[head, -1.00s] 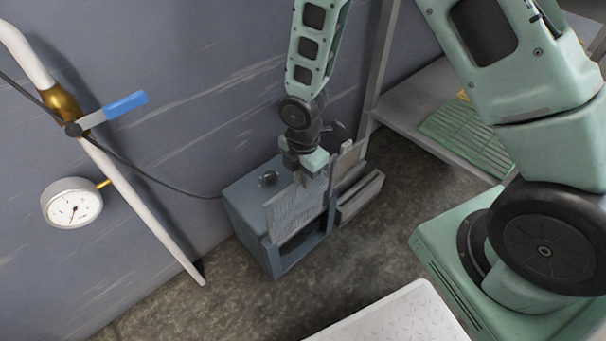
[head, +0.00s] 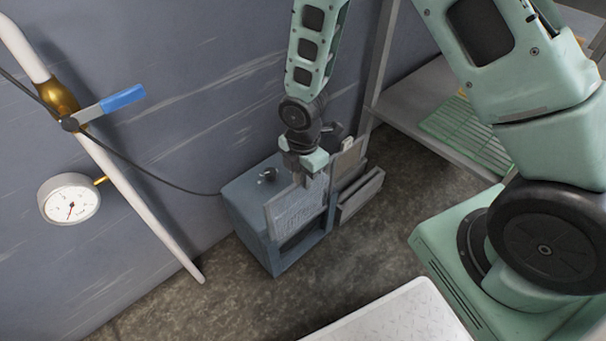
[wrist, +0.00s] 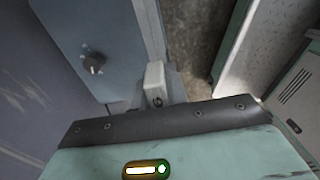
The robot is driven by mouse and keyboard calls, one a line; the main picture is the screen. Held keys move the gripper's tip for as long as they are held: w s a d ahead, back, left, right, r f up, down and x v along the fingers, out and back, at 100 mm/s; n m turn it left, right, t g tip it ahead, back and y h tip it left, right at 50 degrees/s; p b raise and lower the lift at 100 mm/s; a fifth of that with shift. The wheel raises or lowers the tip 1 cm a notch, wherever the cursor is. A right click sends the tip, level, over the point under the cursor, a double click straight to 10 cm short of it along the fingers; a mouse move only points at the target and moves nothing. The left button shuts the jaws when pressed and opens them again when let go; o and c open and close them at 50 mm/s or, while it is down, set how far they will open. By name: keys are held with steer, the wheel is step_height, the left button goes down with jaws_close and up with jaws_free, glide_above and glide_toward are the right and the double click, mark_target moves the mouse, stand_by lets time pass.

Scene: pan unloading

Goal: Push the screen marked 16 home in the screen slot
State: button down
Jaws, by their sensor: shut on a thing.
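The grey mesh screen (head: 297,212) stands upright at the open front of a blue-grey box (head: 252,216) in the head view. I cannot read a number on it. My gripper (head: 303,170) is shut on the screen's upper edge, above the box's front. In the wrist view my gripper's dark edge fills the lower part, and its jaws and the held edge are hidden. A pale tab with a dark mark (wrist: 155,82) stands just beyond it. The slot itself is hidden behind the screen, and a dark gap shows below it.
A black knob (head: 267,176) sits on the box top. A grey panel (head: 360,193) stands at the box's right. A pipe with a blue-handled valve (head: 122,98) and a gauge (head: 69,199) are on the left. A shelf with a green rack (head: 470,138) is at right.

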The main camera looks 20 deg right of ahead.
mark_target(303, 201)
steer(key=shift+f+b, duration=3.3)
steer(key=shift+f, duration=2.1)
stand_by(2.6)
